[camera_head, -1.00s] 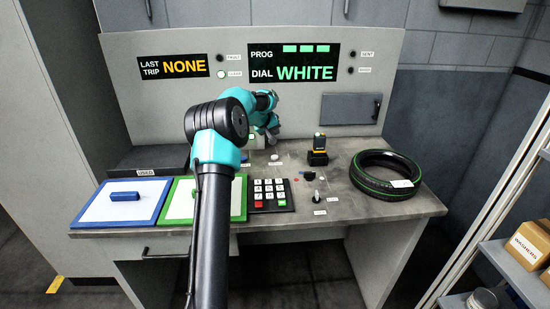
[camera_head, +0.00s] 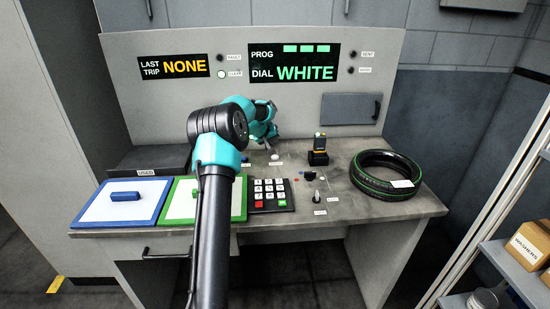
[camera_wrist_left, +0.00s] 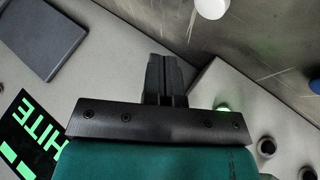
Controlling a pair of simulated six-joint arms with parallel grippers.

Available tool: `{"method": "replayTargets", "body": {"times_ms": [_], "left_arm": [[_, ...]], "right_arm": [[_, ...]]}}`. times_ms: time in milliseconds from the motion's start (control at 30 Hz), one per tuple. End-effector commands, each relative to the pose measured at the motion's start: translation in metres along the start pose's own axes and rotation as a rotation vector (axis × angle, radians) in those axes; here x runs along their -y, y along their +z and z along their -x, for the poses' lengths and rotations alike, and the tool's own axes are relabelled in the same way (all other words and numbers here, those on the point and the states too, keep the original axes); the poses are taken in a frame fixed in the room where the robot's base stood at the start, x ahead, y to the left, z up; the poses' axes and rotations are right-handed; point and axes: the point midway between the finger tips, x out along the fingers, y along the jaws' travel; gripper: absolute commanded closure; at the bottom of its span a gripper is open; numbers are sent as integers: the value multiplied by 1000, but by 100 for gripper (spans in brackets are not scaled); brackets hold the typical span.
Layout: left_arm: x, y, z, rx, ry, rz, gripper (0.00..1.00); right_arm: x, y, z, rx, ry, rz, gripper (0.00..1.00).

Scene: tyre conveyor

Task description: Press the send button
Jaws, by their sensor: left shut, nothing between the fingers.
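My left gripper (camera_head: 269,144) is above the back of the desk, in front of the upright panel. In the left wrist view its dark fingers (camera_wrist_left: 165,75) are closed together with nothing between them. A white round-topped button (camera_head: 275,157) stands on the desk just below and in front of the gripper. A white round knob also shows at the top edge of the left wrist view (camera_wrist_left: 212,8), apart from the fingers. The small labels by the desk controls are too small to read, so I cannot tell which is the send button. My right gripper is not in view.
The panel display (camera_head: 295,64) reads DIAL WHITE. A keypad (camera_head: 270,195), a dark dial (camera_head: 309,176), a small lever (camera_head: 316,196) and a black-yellow device (camera_head: 318,152) are on the desk. A tyre (camera_head: 365,186) lies at right. Blue and green trays (camera_head: 160,215) (camera_head: 242,215) are at left.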

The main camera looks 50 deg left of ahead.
Motion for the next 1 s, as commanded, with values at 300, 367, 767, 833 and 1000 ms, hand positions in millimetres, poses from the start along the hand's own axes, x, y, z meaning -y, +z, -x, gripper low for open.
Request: {"method": "replayTargets", "body": {"times_ms": [300,367,767,833,1000], "left_arm": [[17,18,-24,2,0,1,100],[19,20,-27,2,0,1,100],[22,23,-31,1,0,0,100],[22,23,-31,1,0,0,100],[22,22,-30,1,0,0,100]], "right_arm": [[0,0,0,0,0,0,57],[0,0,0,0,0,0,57],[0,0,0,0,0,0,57],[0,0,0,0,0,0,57],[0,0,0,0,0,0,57]]}}
